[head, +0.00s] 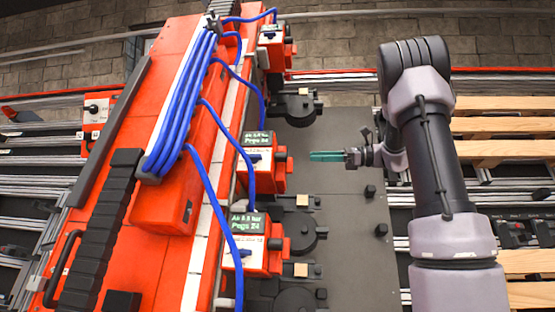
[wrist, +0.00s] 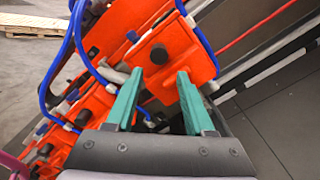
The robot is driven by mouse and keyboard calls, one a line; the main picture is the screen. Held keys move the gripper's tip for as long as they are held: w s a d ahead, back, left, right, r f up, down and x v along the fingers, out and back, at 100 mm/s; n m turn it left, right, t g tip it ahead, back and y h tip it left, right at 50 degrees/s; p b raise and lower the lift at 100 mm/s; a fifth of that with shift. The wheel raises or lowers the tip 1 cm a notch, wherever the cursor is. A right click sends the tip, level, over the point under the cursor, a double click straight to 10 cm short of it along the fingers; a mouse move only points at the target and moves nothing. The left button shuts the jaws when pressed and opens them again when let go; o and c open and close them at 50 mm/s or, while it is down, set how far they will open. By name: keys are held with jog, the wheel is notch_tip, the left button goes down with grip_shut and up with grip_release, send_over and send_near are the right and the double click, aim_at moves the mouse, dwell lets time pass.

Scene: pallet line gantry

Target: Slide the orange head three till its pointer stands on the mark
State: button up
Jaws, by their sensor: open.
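Orange heads sit along the orange gantry beam: a far one (head: 270,50), a middle one (head: 279,176) and a near one (head: 262,262). I cannot tell by a label which is head three. My gripper (head: 312,156) is open and empty, its teal fingers pointing left at the middle head, just short of it. In the wrist view the teal fingers (wrist: 159,72) stand apart, with an orange head (wrist: 178,42) and its black knob (wrist: 158,55) ahead of them. The pointer and mark are too small to make out.
Blue hoses (head: 222,175) loop from the beam to the heads. Black round fixtures (head: 299,232) stand on the grey plate (head: 345,215) below the heads. Wooden pallets (head: 500,126) lie at the right. Small dark displays (head: 248,223) top the nearer heads.

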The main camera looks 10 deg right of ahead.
aim_at(286, 157)
jog(key=x, duration=1)
jog(key=shift+a, duration=0.3)
grip_shut()
dwell(1.0)
